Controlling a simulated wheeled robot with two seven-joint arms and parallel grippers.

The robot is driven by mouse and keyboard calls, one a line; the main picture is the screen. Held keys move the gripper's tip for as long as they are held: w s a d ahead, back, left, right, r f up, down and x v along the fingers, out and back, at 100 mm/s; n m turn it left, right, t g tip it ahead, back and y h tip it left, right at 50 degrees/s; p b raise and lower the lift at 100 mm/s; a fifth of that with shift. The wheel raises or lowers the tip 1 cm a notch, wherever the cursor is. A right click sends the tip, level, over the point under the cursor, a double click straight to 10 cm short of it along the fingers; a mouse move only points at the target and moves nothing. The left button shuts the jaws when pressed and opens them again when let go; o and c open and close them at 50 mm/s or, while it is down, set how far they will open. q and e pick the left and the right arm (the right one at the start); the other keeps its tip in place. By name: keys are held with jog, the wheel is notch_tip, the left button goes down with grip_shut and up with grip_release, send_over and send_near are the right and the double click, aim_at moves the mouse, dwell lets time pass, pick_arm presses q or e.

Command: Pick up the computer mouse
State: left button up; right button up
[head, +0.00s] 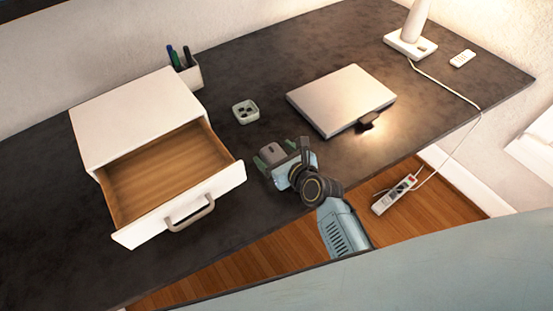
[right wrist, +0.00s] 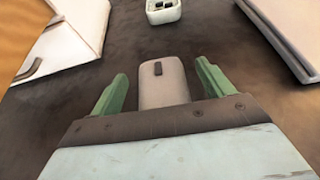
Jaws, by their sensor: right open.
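The computer mouse (right wrist: 163,85) is pale grey-beige with a dark scroll wheel. It lies on the dark desk, and its near end is hidden behind my gripper in the right wrist view. In the head view the mouse (head: 271,149) shows just beyond my right gripper (head: 278,153). My right gripper is open, and its green fingers (right wrist: 160,78) stand on either side of the mouse with gaps visible on both sides. I cannot tell how high the fingers are above the desk. My left gripper is out of view.
A white drawer unit (head: 135,112) with its drawer (head: 212,186) pulled open stands left. A closed laptop (head: 340,95) lies right, with a small dark object (head: 369,121) at its edge. A small pale box (head: 246,112) lies beyond the mouse. A lamp base (head: 410,45) stands far right.

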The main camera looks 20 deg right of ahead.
jog(key=shift+c, duration=0.3)
jog(key=c, duration=1)
jog(key=shift+r, duration=0.1)
jog(key=shift+c, duration=0.2)
